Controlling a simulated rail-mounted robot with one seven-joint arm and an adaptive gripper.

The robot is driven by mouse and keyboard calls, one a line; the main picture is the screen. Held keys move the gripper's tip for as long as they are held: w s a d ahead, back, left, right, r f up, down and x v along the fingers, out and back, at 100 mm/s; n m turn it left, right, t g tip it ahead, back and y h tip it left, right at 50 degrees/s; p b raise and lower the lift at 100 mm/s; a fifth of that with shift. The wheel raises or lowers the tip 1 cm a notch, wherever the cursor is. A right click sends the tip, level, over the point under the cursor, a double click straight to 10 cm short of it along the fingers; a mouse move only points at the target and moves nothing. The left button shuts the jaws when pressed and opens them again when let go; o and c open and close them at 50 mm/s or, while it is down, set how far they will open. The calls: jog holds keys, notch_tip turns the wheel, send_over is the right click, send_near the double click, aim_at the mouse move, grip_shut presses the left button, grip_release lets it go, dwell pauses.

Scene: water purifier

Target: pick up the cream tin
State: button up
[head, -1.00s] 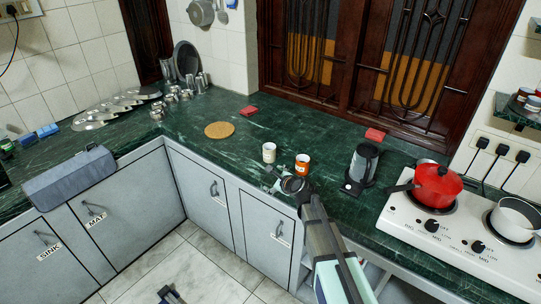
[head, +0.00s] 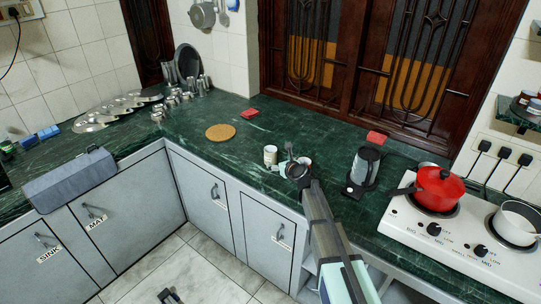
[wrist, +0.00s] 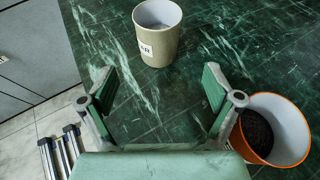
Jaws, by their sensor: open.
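The cream tin (head: 270,154) stands upright on the green counter, open at the top. In the wrist view the cream tin (wrist: 158,45) is at the top centre, with a white label on its side; its upper edge runs close to the frame's top. My gripper (wrist: 158,85) is open and empty, its two fingers spread. The tin is ahead of the fingertips, not between them. In the head view my gripper (head: 290,158) is just right of the tin.
An orange tin (wrist: 266,128) with dark contents stands close by my right finger; my gripper mostly hides it in the head view.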

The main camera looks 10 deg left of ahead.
aim_at(271, 157)
jog(key=p+x, duration=0.2)
jog(key=x, duration=0.7)
jog(key=shift+w+a+f, duration=0.1)
jog(key=shift+w+a, duration=0.15)
jog(key=shift+c, duration=0.3)
jog(key=c, duration=1.2)
